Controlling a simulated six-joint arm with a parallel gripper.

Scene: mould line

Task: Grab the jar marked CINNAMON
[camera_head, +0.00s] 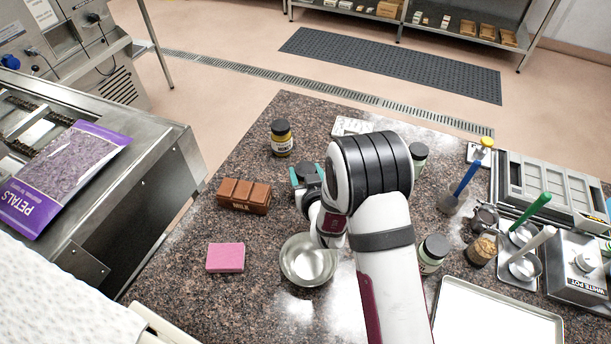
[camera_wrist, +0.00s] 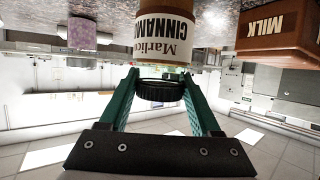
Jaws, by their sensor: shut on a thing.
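The jar marked CINNAMON (camera_wrist: 163,30) shows in the wrist view, upside down in the picture, with a cream label, brown contents and a black ridged lid. My gripper (camera_wrist: 160,90) has its two green fingers on either side of the lid, shut on it. The jar's base is cut off by the frame, so I cannot tell whether it touches the counter. In the head view my gripper (camera_head: 307,174) is beside the brown chocolate block, and my arm and wrist hide most of the jar.
The brown MILK block (camera_head: 244,196) is close to the left of my gripper. A steel bowl (camera_head: 308,260) and pink sponge (camera_head: 225,257) are nearer. A black-lidded yellow jar (camera_head: 281,138) stands behind. Another jar (camera_head: 432,254) and a white tray (camera_head: 495,315) are right.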

